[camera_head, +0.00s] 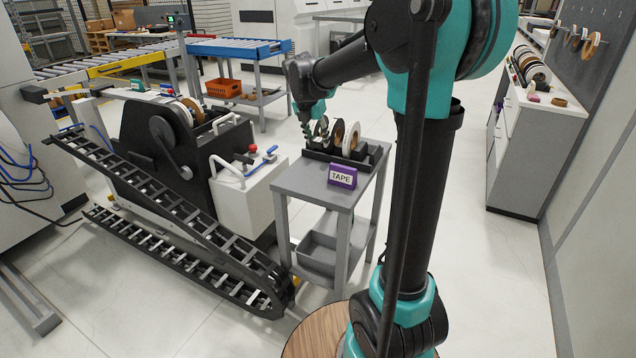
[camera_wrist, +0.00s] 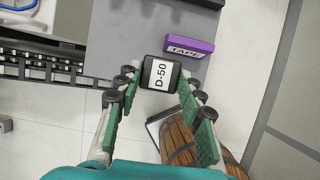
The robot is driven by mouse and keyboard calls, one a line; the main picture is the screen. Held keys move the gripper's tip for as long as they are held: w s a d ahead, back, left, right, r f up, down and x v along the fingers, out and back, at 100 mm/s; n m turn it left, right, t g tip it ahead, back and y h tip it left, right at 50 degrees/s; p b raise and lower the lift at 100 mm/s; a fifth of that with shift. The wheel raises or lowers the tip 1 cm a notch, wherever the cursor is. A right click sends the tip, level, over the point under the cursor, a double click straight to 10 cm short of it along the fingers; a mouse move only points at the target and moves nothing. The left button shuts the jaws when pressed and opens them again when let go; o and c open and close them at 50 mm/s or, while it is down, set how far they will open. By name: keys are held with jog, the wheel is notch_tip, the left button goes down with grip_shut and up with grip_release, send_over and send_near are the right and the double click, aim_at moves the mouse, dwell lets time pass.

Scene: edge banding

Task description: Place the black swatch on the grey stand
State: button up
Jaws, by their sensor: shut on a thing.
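The black swatch (camera_wrist: 147,73) has a white label reading D-50. In the wrist view it sits between the fingertips of my gripper (camera_wrist: 159,78), which is shut on it. The swatch appears over the front edge of the grey stand (camera_wrist: 120,30); I cannot tell its height above it. In the head view the grey stand (camera_head: 298,181) is a small table with a lower shelf. My gripper (camera_head: 306,118) is partly seen there near the stand's far side, and the swatch cannot be made out.
A purple TAPE box (camera_head: 342,177) stands on the stand's top, also in the wrist view (camera_wrist: 188,46). Behind it a black rack (camera_head: 367,158) holds several tape rolls. A white machine (camera_head: 245,195) with black cable chain is at left. A round wooden barrel (camera_wrist: 183,140) stands nearby.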

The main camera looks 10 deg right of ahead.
aim_at(320, 189)
notch_tip(320, 189, down, 17)
jog(key=shift+d+f, duration=0.1)
jog(key=shift+f, duration=0.05)
jog(key=shift+f, duration=0.15)
dwell(0.4)
jog(key=o, duration=0.9)
jog(key=shift+o, duration=0.2)
jog(key=v, duration=1.1)
jog(key=s+d+f+m+y, duration=0.1)
jog(key=s+d+f+m, duration=0.1)
jog(key=s+m, duration=0.6)
jog(key=s+d+f+m+y, duration=0.1)
jog(key=s+d+f+m, duration=0.1)
jog(key=s+f+m, duration=0.3)
jog(key=s+d+f+m, duration=0.3)
jog(key=s+m, duration=1)
jog(key=m, duration=0.2)
jog(key=shift+s+f+m+y, duration=0.2)
jog(key=shift+f+m+y, duration=0.1)
jog(key=shift+m+y, duration=0.1)
